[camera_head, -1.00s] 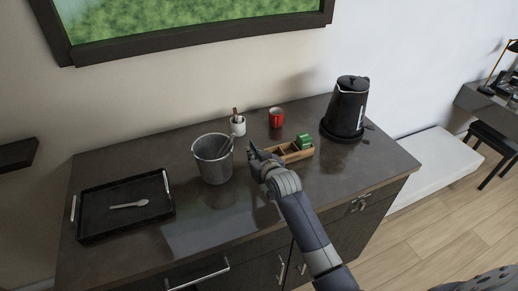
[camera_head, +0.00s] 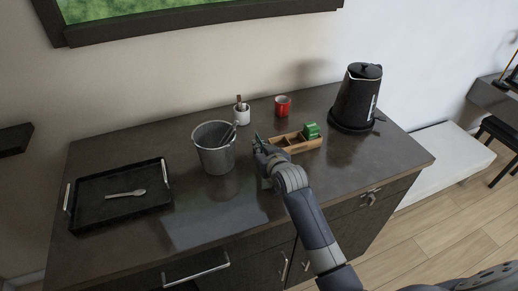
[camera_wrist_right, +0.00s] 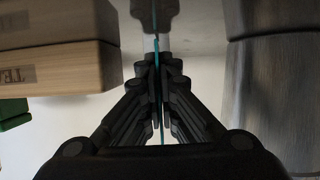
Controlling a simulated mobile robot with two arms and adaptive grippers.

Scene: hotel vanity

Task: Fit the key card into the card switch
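My right gripper (camera_head: 261,143) is above the dark counter, between the metal bucket and the wooden tea box. In the right wrist view its fingers (camera_wrist_right: 160,85) are shut on a thin teal card (camera_wrist_right: 156,20), seen edge-on, which I take as the key card. The card stands upright between the fingertips and reaches beyond them. In the head view a small teal sliver of the card (camera_head: 258,136) shows at the fingertips. My left gripper is not in view.
The metal bucket (camera_head: 214,157) stands close left of the gripper; the wooden tea box (camera_head: 297,145) with green packets is close right. Behind are a white cup (camera_head: 241,117) and a red mug (camera_head: 283,106). A black kettle (camera_head: 358,98) stands right, a black tray (camera_head: 95,217) left.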

